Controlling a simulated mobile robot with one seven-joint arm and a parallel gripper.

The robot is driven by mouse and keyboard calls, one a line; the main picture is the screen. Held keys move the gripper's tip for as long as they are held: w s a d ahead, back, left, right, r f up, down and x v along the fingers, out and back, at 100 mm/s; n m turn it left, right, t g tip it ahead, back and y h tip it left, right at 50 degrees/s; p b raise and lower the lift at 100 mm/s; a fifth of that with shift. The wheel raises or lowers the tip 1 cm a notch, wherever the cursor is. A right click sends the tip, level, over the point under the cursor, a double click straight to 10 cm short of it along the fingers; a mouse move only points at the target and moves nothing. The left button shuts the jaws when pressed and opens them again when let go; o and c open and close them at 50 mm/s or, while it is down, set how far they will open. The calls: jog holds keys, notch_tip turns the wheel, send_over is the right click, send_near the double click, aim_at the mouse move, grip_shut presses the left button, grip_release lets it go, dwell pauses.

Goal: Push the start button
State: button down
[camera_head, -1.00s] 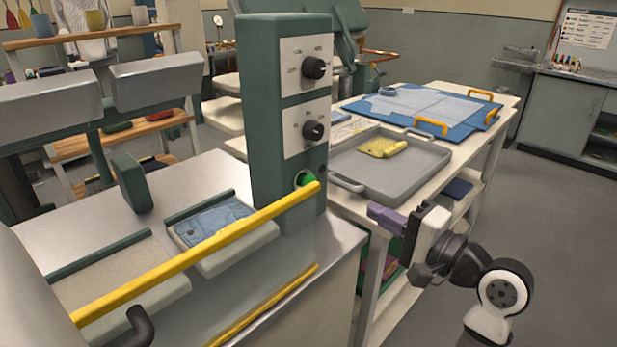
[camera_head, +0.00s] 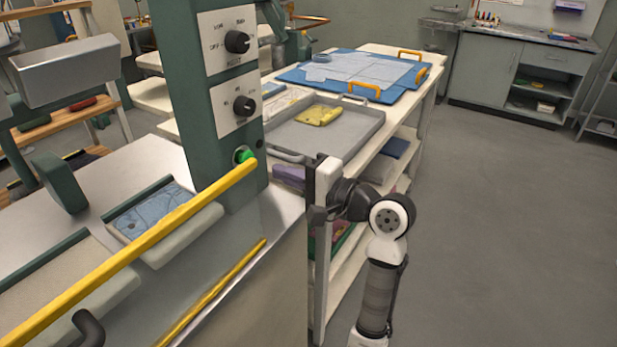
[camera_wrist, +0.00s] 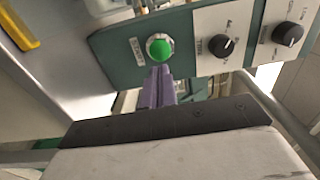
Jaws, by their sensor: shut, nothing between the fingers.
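The green start button (camera_head: 243,156) sits low on the dark green control column (camera_head: 190,100), partly behind the end of the yellow bar in the head view. In the wrist view the button (camera_wrist: 159,47) shows whole, with a pale ring and a small label beside it. My gripper (camera_head: 277,173) has purple fingers, shut and empty, to the right of the button in the head view. In the wrist view the fingertips (camera_wrist: 161,70) appear just below the button. I cannot tell whether they touch it; a gap seems to remain.
Two black knobs (camera_head: 237,42) (camera_head: 244,106) are above the button. A yellow bar (camera_head: 140,250) runs across the machine front up to the column. A cart with a grey tray (camera_head: 350,128) and yellow cloth (camera_head: 318,115) stands behind my gripper. Open floor lies at right.

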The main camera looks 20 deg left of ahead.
aim_at(245, 159)
jog(key=a, duration=0.3)
jog(key=a+p, duration=0.1)
jog(key=a, duration=0.1)
jog(key=shift+w+a, duration=0.35)
